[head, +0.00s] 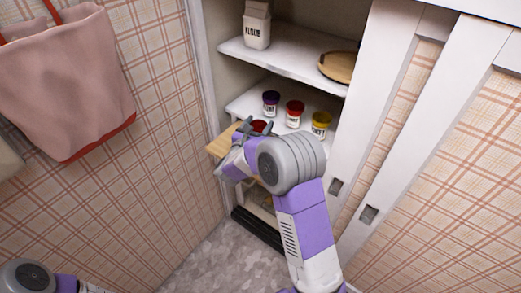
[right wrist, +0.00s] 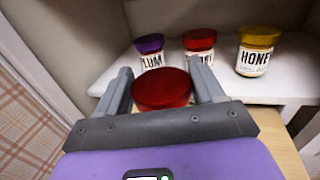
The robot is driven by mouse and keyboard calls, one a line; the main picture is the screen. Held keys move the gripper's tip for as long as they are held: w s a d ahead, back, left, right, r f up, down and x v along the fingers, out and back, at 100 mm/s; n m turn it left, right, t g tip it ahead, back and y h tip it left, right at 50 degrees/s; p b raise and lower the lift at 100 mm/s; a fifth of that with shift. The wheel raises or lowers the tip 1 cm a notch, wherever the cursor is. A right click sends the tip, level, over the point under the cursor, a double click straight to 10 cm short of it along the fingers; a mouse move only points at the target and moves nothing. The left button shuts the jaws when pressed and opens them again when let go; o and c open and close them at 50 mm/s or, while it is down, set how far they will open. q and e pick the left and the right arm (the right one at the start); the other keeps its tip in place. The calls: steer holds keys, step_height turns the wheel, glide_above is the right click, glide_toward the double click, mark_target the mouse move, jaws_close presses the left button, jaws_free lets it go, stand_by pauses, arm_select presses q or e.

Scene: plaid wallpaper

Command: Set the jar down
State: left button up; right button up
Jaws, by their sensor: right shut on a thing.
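My right gripper (head: 250,127) is shut on a jar with a red lid (right wrist: 160,88). In the right wrist view the gripper's two grey fingers (right wrist: 162,88) stand on either side of this lid. The held jar's red lid also shows in the head view (head: 259,126). Its body and base are mostly hidden, so I cannot tell whether it touches a surface. It is in front of the shelf (right wrist: 290,85), near a light wooden board (head: 219,143). My left gripper does not show; only part of my left arm is at the bottom left.
On the shelf stand a purple-lidded plum jar (right wrist: 150,50), another red-lidded jar (right wrist: 200,45) and a yellow-lidded honey jar (right wrist: 257,52). The upper shelf (head: 285,60) holds a flour container (head: 257,30) and a round wooden item (head: 339,67). A sliding door (head: 375,90) borders the right.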

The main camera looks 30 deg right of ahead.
step_height(320, 180, down, 8)
steer(key=b, duration=0.2)
steer(key=shift+f+b, duration=0.15)
steer(key=shift+b, duration=0.15)
steer(key=shift+f, duration=0.1)
steer(key=o, duration=1.2)
steer(key=shift+r, duration=0.2)
